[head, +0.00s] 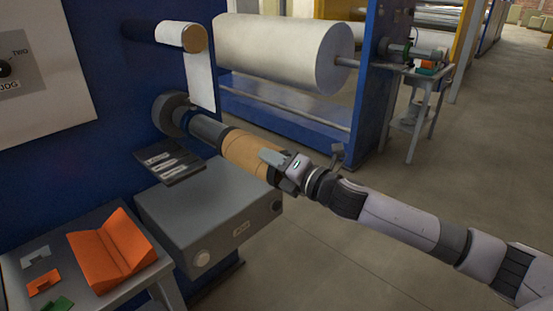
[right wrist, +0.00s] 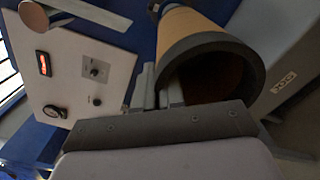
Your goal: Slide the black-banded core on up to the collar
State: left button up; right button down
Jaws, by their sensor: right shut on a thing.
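The tan cardboard core (head: 245,153) lies in line with the dark grey shaft (head: 207,128) that sticks out of the blue machine wall. Bare shaft shows between the core and the round dark collar (head: 170,113) at the wall. My right gripper (head: 279,163) is shut on the core's near end. In the right wrist view the core (right wrist: 190,32) shows its black band (right wrist: 212,52) around the open near end, and my right gripper's fingers (right wrist: 160,92) are at its rim. The inside of the core is dark, so how far the shaft reaches in is hidden. My left gripper is out of view.
A grey cabinet (head: 203,218) stands below the core, with a dark shelf (head: 168,163) beside it. An orange cradle (head: 113,252) sits on a table at lower left. A small tan roll (head: 183,36) with white web hangs above. Open floor (head: 350,255) lies right.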

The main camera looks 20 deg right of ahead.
jog(key=shift+x, duration=0.8)
jog(key=shift+w+a+r+p, duration=0.1)
jog(key=shift+w+a+p, duration=0.2)
jog(key=shift+w, duration=0.3)
jog(key=c, duration=1.2)
grip_release()
jog(key=shift+o, duration=0.2)
jog(key=shift+w, duration=0.1)
